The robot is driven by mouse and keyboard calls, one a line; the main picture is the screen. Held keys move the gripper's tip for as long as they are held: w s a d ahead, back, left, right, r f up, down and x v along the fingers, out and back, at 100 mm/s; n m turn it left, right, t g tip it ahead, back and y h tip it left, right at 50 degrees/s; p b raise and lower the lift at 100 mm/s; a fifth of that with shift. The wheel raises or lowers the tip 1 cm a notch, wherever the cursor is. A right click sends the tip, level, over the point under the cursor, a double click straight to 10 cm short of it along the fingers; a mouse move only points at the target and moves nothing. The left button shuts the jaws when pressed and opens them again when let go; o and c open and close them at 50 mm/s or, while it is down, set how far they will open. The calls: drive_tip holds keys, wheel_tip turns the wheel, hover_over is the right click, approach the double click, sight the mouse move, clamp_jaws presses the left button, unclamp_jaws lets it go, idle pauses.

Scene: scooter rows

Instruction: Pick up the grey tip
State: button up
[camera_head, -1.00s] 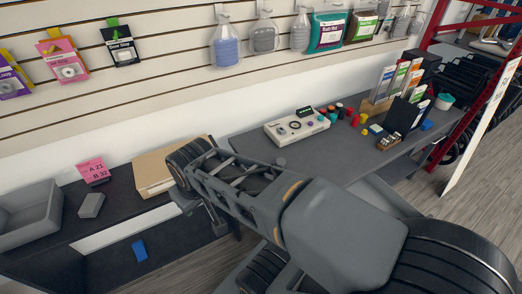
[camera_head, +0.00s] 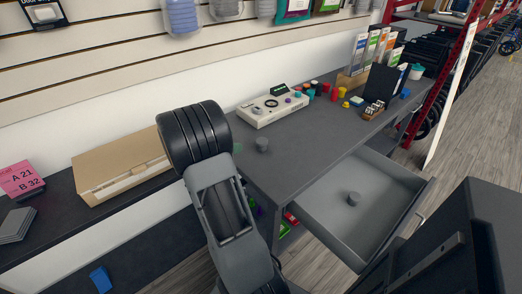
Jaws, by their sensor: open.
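Two small grey round pieces could be the grey tip, and I cannot tell which is meant. One grey piece (camera_head: 262,144) stands on the dark grey desk top (camera_head: 315,145) near its left edge, in front of the white control box. The other grey piece (camera_head: 353,198) sits inside the open grey drawer (camera_head: 330,242) below the desk. My arm rises in the middle of the view, left of the desk and drawer. My gripper is out of sight, and nothing held is visible.
The white control box (camera_head: 272,108) stands at the back of the desk. Several coloured caps (camera_head: 325,89) and a small wooden holder (camera_head: 373,110) stand to its right. A cardboard box (camera_head: 121,166) lies on the left shelf. The desk's front middle is clear.

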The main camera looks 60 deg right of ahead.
sight(258, 141)
drive_tip(key=b+x, duration=0.2)
drive_tip(key=x, duration=1)
drive_tip(key=shift+s+d+f, duration=0.1)
drive_tip(key=shift+s+d, duration=0.05)
drive_tip(key=shift+d, duration=0.1)
drive_tip(key=c, duration=1)
